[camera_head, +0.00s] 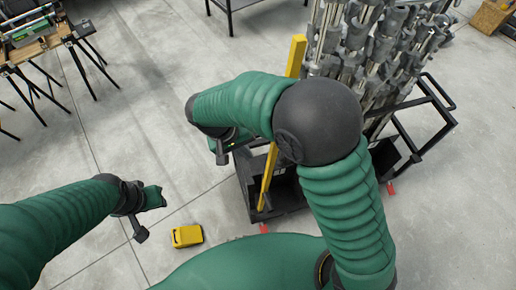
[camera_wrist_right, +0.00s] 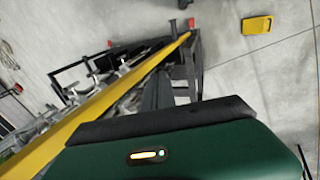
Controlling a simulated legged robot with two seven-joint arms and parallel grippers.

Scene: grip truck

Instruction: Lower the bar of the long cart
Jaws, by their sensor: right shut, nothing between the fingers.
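The long cart (camera_head: 285,200) has a black frame and stands right of centre in the head view, partly hidden behind my right arm. Its yellow bar (camera_head: 297,58) rises steeply from the cart's near left end, leaning slightly right. In the right wrist view the bar (camera_wrist_right: 110,92) runs diagonally from lower left to upper right. My right gripper (camera_head: 232,144) is just left of the bar, shut and empty; contact cannot be judged. Its green body shows in the right wrist view (camera_wrist_right: 165,145). My left gripper (camera_head: 147,205) hangs over open floor, away from the cart; its jaw state is unclear.
Grey metal stands (camera_head: 375,45) fill the cart's far part. A yellow box (camera_head: 187,236) lies on the floor left of the cart. A work table with thin black legs (camera_head: 35,48) stands at upper left.

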